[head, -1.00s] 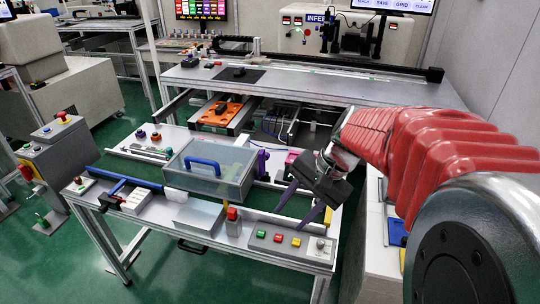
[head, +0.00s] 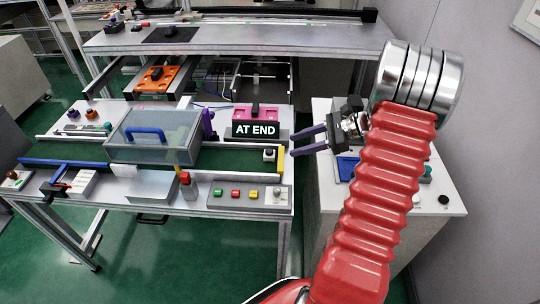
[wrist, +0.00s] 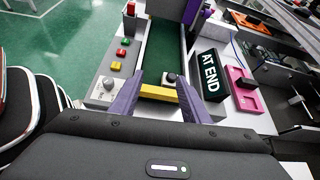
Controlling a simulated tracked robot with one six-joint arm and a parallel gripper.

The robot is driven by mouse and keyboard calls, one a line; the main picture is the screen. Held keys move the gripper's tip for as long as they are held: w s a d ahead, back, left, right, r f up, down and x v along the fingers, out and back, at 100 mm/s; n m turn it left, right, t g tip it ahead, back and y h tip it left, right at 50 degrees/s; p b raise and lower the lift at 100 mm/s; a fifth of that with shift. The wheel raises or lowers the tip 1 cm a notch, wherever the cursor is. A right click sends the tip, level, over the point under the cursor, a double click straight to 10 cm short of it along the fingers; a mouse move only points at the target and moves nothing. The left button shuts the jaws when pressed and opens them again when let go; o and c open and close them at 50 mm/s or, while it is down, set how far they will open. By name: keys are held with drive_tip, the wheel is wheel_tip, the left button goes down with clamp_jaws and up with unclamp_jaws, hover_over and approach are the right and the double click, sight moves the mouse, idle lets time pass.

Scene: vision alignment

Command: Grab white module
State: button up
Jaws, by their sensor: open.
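The white module (head: 269,155) is a small pale block with a dark round top. It sits at the right end of the green conveyor belt (head: 222,155), beside the yellow end stop (head: 281,160). In the wrist view the module (wrist: 170,78) shows beyond the yellow stop (wrist: 161,94), between my fingers in the picture. My gripper (head: 294,143) has two purple fingers, spread open and empty, pointing left just right of the belt end. In the wrist view my gripper (wrist: 161,80) also shows open. The height gap to the module is hard to judge.
A black "AT END" sign (head: 256,130) stands behind the belt end, with a pink fixture (head: 262,110) behind it. A clear box with a blue handle (head: 150,134) covers the belt's middle. A button panel (head: 248,196) lies in front. A white cabinet (head: 340,205) stands right.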

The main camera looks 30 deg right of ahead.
drive_tip(key=d, duration=0.1)
drive_tip(key=d+f+m+t, duration=0.1)
drive_tip(key=d, duration=0.1)
drive_tip(key=d+f+m, duration=0.1)
drive_tip(key=d, duration=0.1)
drive_tip(key=shift+s+f+t, duration=0.25)
drive_tip(key=shift+s+t, duration=0.15)
drive_tip(key=shift+a, duration=0.15)
approach(273, 152)
drive_tip(key=x, duration=0.4)
drive_tip(key=shift+w+r, duration=0.1)
drive_tip(key=shift+w, duration=0.25)
drive_tip(key=shift+x, duration=2.55)
drive_tip(key=shift+s+a, duration=0.1)
drive_tip(key=shift+s, duration=0.05)
drive_tip(key=shift+c, duration=0.4)
